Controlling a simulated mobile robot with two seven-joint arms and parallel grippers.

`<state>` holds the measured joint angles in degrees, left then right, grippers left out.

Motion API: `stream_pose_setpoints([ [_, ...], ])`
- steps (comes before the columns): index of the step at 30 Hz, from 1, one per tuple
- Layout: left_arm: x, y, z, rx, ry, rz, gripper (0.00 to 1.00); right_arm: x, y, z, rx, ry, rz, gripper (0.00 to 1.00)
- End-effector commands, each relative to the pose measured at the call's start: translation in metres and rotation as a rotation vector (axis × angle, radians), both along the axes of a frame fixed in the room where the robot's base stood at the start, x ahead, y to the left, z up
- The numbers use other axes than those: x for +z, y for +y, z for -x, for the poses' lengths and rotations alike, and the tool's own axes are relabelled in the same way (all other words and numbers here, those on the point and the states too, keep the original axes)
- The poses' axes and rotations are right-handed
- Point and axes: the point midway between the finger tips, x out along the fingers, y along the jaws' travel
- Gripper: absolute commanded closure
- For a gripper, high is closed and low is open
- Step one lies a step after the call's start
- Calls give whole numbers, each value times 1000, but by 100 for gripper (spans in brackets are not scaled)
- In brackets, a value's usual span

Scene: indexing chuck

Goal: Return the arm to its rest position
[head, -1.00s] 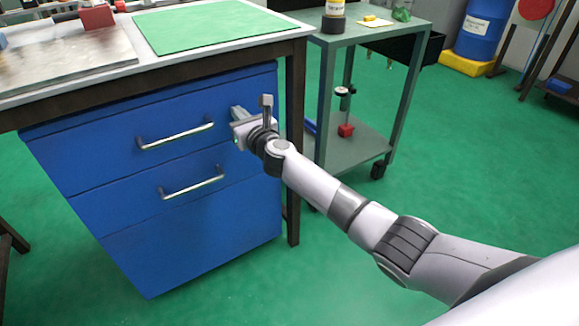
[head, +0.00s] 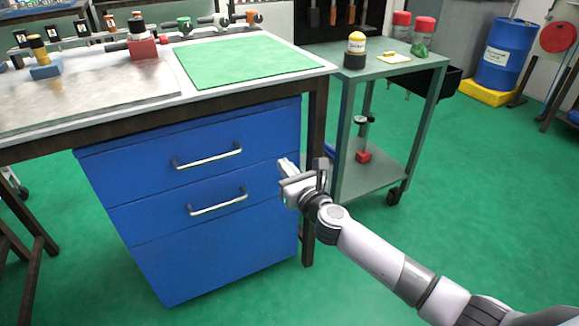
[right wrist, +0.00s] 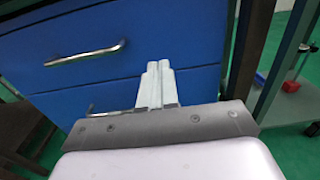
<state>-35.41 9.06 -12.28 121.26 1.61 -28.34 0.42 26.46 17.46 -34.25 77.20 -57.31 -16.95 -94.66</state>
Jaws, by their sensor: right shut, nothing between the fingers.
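My right arm (head: 385,252) reaches in from the lower right in the head view. Its gripper (head: 284,168) is in front of the right side of the blue drawer cabinet (head: 215,255), to the right of the drawer handles. The gripper is shut and empty. In the right wrist view the two pale fingers (right wrist: 157,68) lie together, with the blue drawer fronts (right wrist: 105,75) behind them. My left gripper is not in view.
The workbench (head: 130,115) above the cabinet carries a green mat (head: 245,58), a metal plate and a red device (head: 142,46). A green-grey cart (head: 375,180) stands just right of the gripper. Green floor is open at the right (head: 480,180).

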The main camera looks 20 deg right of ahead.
Motion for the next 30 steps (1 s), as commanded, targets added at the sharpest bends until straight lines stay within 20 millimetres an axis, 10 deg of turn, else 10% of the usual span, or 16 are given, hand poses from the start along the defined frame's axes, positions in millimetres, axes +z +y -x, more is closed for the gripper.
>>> stream_pose_setpoints([
  [14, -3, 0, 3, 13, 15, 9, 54, -20, 1, 34, -8, 77, -190, 100],
  [30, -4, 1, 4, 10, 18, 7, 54, -132, 4, 225, -470, 647, -2060, 100],
])
